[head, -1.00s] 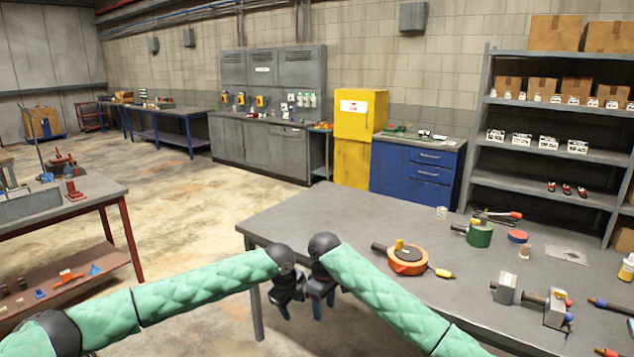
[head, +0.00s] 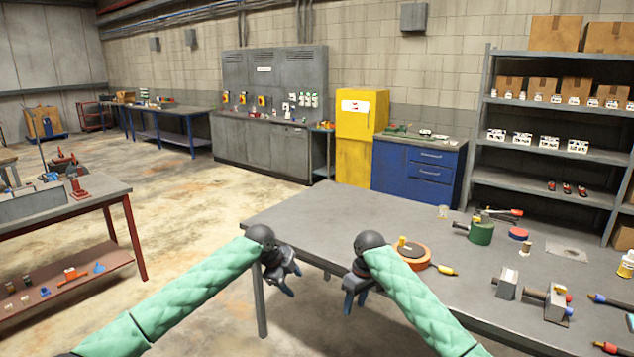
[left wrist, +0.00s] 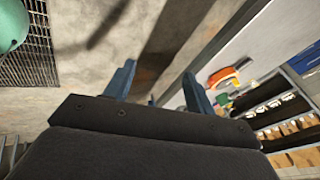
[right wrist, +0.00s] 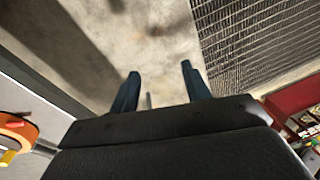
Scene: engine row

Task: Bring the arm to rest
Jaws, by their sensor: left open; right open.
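My left gripper (head: 284,281) hangs in front of the near left end of the grey table (head: 330,207), over the floor. It is open and empty, and its two blue fingers stand apart in the left wrist view (left wrist: 158,85). My right gripper (head: 356,297) is to its right, at the table's near edge. It is open and empty too, with its blue fingers apart in the right wrist view (right wrist: 160,88). The two grippers are apart from each other. Both green-sleeved arms reach in from the bottom of the head view.
An orange round part (head: 413,256) lies on the table just right of my right gripper. A green cylinder (head: 481,233) and grey blocks (head: 506,284) are further right. A red-legged workbench (head: 100,193) stands at the left. Open floor (head: 190,215) lies between.

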